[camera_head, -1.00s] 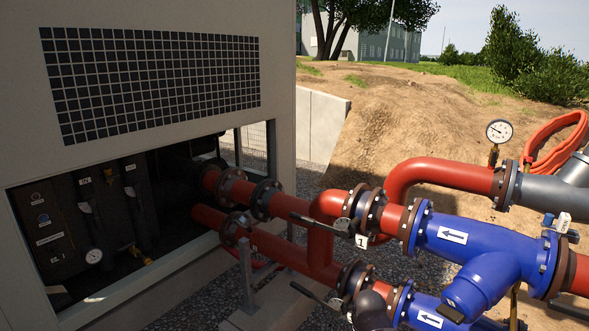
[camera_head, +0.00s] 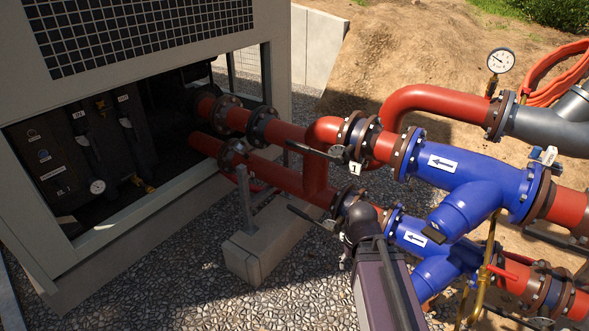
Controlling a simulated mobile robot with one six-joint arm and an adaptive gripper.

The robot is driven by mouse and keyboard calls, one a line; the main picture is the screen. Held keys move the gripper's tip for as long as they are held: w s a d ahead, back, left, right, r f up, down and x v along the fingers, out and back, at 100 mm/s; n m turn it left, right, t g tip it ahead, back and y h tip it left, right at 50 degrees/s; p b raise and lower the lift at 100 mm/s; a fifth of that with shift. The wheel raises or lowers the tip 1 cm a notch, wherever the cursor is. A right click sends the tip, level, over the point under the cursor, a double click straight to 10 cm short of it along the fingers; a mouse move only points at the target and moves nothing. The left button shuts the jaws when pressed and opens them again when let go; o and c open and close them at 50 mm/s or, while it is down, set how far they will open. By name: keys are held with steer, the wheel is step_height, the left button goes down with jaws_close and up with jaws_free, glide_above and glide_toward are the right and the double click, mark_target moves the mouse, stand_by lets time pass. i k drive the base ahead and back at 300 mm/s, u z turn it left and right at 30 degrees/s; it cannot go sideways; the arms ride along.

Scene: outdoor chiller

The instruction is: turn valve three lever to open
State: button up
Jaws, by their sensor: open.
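No lever marked 3 can be made out, so I cannot tell which valve is valve three. A black lever (camera_head: 318,150) with a tag reading 1 sticks out left from the upper red pipe. A second black lever (camera_head: 313,219) sticks out left from the lower pipe; its tag is not readable. A small red lever (camera_head: 503,272) sits by a brass fitting at lower right. No gripper fingers can be made out. A dark rounded part with a grey-purple box (camera_head: 385,290) stands in front of the lower pipe; I cannot tell whether it is mine.
Blue pipe bodies (camera_head: 470,165) with white arrows pointing left fill the right side. A chiller cabinet (camera_head: 150,225) is at left. A concrete block (camera_head: 262,250) supports the pipes. Gravel (camera_head: 190,290) lies open in front.

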mark_target(330, 232)
steer(key=k, duration=0.65)
steer(key=u, duration=0.5)
steer(key=i, duration=1.75)
steer(key=z, duration=0.45)
